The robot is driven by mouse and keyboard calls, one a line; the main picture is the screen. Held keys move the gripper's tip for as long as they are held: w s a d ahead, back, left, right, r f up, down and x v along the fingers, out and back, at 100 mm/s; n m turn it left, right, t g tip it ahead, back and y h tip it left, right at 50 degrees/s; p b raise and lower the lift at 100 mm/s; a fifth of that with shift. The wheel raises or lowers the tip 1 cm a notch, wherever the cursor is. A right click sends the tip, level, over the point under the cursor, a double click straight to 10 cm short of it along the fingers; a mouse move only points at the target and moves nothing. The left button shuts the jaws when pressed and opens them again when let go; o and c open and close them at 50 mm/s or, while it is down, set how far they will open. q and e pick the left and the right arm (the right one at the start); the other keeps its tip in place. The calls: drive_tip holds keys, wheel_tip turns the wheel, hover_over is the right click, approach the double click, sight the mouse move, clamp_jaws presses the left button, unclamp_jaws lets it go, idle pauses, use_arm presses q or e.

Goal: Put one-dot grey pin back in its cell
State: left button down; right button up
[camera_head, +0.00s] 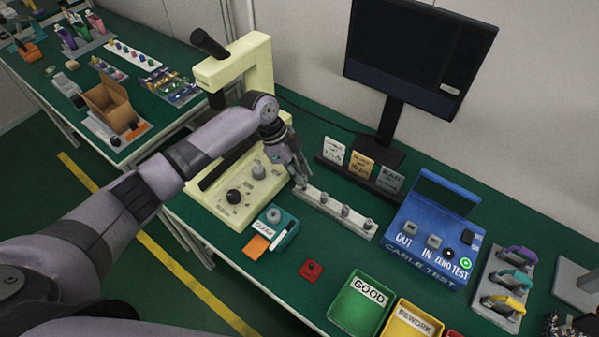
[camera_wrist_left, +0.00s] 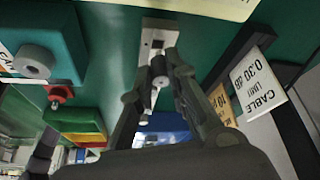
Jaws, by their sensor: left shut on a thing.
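My left gripper (camera_head: 300,180) is at the left end of a light grey pin rack (camera_head: 332,211) on the green bench. It is shut on a small grey thing, apparently the grey pin, mostly hidden between the fingers; no dot mark can be read. My right gripper is not in view.
Cards on a dark stand (camera_head: 330,166) are behind. A blue cable tester (camera_head: 428,238) is right, and a green GOOD tray (camera_head: 347,320) is nearer.

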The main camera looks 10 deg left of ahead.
use_arm(q)
drive_tip(key=shift+f+b, duration=0.8)
drive_tip(key=shift+f, duration=0.45)
drive_tip(key=c, duration=1.5)
unclamp_jaws()
drive_tip(key=shift+o, duration=0.2)
drive_tip(key=shift+r, duration=0.2)
drive_tip(key=v, duration=1.1)
drive_tip(key=shift+a+r, duration=0.15)
drive_tip(key=shift+r, duration=0.2)
